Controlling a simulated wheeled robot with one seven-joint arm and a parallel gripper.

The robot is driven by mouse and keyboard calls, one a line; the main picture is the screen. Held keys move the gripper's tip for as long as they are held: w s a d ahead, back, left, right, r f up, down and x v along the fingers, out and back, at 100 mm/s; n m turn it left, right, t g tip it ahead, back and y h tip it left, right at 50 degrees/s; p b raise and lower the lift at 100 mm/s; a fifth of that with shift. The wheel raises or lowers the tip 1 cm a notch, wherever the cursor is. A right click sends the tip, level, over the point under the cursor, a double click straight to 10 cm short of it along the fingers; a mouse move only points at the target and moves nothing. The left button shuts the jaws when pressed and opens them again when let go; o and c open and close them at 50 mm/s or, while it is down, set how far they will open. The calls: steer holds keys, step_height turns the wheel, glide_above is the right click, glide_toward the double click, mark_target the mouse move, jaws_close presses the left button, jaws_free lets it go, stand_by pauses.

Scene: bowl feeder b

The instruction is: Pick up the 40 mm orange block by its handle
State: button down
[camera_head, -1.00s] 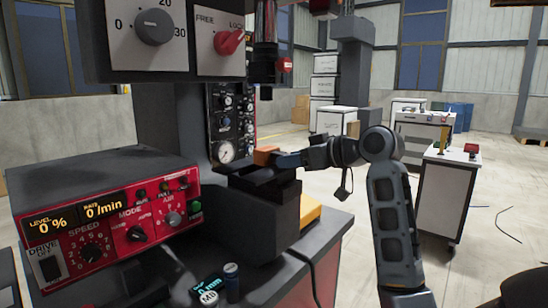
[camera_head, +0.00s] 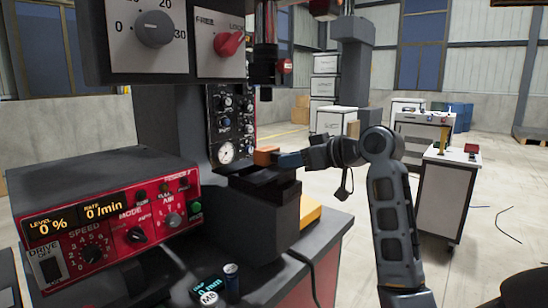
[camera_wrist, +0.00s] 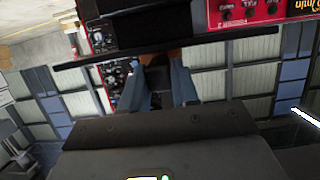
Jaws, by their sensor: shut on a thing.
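The orange block (camera_head: 265,156) sits at the left tip of my gripper in the head view, just above the dark fixture (camera_head: 272,218) on the machine. My gripper (camera_head: 281,159) reaches in from the right and is shut on the block's handle. In the wrist view the two blue-grey fingers of my gripper (camera_wrist: 160,88) stand on both sides of a dark part, with a strip of the orange block (camera_wrist: 173,56) beyond them. The handle is mostly hidden by the fingers. I cannot tell whether the block touches the fixture.
A red control box (camera_head: 110,215) stands at the left front. A grey column with a pressure gauge (camera_head: 226,153) rises behind the block, and a panel with knobs (camera_head: 180,38) hangs above. A white cart (camera_head: 445,195) stands at the right.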

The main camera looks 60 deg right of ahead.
steer(key=shift+r+p, duration=1.15)
steer(key=shift+r, duration=0.3)
